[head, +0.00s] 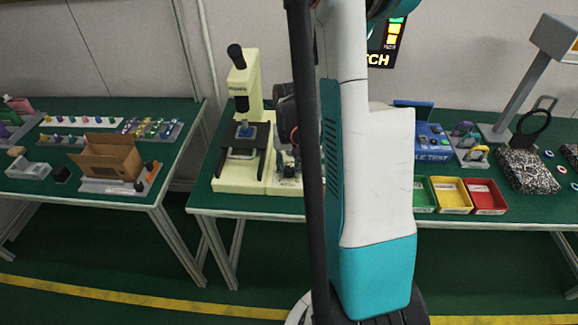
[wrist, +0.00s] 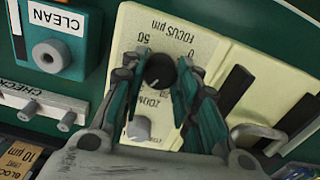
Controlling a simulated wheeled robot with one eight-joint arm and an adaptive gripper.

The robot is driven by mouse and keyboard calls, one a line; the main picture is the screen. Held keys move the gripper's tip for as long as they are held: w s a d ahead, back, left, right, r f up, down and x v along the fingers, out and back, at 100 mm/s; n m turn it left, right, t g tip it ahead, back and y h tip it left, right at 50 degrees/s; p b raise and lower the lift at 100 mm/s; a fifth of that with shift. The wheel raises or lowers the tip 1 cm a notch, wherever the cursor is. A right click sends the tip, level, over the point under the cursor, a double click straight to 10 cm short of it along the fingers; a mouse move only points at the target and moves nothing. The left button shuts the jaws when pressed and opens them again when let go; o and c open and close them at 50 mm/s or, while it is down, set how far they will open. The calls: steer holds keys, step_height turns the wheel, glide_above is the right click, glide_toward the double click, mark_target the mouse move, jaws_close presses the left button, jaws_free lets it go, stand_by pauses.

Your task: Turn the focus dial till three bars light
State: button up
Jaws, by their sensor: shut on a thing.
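The focus dial (wrist: 157,71) is a round black knob on a cream panel in the wrist view. The panel has a printed FOCUS µm scale, upside down in this view, with 50 and 0 marks. My gripper (wrist: 161,77) has its two teal fingers on either side of the dial, shut on it. In the head view my arm hides the dial. The cream microscope-like instrument (head: 253,88) stands on the green bench there. A dark display (head: 387,40) behind my arm shows green and yellow blocks; its left part is hidden, so I cannot count its bars.
A pale knob (wrist: 139,128) sits close to the dial, beside my fingers. Green, yellow and red bins (head: 451,208) stand right of my arm. A second bench (head: 60,190) stands left, across a gap.

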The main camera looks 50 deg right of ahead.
mark_target(289, 169)
steer(key=o, duration=1.1)
steer(key=shift+c, duration=0.2)
step_height(289, 169, up, 12)
